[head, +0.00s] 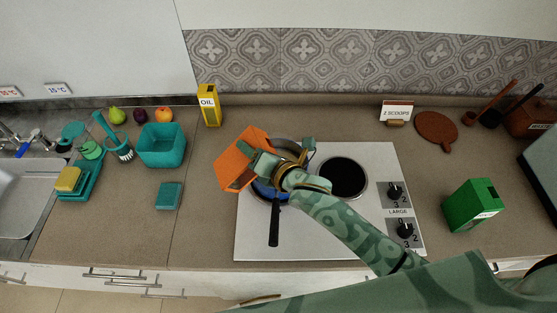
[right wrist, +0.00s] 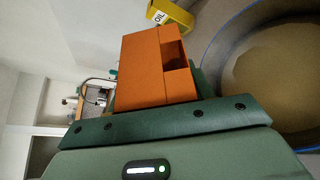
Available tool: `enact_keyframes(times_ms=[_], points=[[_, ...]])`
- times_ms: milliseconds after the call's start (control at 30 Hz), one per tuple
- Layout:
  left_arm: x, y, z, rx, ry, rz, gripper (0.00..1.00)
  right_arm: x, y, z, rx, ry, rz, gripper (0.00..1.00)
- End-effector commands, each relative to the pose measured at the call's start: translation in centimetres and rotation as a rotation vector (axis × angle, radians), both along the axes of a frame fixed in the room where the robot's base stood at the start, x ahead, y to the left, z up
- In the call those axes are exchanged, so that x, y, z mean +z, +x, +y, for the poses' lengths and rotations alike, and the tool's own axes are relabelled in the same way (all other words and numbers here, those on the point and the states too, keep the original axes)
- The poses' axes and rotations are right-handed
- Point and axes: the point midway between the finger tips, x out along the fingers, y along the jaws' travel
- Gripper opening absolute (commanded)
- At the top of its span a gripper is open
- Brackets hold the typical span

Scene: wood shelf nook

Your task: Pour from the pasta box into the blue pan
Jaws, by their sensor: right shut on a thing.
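The orange pasta box (head: 233,172) is tilted in my right gripper (head: 264,163), above the left side of the blue pan (head: 262,189). In the right wrist view the box (right wrist: 143,70) shows an opening at its upper right, on the side toward the pan (right wrist: 280,75). The pan sits on the left of the cooktop with its black handle toward the front; my gripper and the box hide much of it. The pan's inside looks beige in the wrist view; I cannot tell whether pasta is in it. My left gripper is not in view.
The white cooktop (head: 320,242) has a bare right burner (head: 343,177). A yellow oil box (head: 209,105) stands behind to the left, a green box (head: 473,206) to the right. A teal basket (head: 161,146) and sponge (head: 169,196) are on the left counter.

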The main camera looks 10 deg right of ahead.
Motion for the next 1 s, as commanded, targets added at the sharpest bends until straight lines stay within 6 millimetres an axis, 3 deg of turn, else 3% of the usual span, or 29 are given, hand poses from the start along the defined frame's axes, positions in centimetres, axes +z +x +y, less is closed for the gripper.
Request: enact_keyframes(times_ms=[433,1000], points=[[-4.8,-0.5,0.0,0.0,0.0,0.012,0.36,-1.9,-0.1,0.3,-0.002,0.218,0.043,0.27],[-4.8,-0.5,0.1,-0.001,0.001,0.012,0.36,-1.4,-0.1,0.4,0.0,0.309,0.061,0.27]])
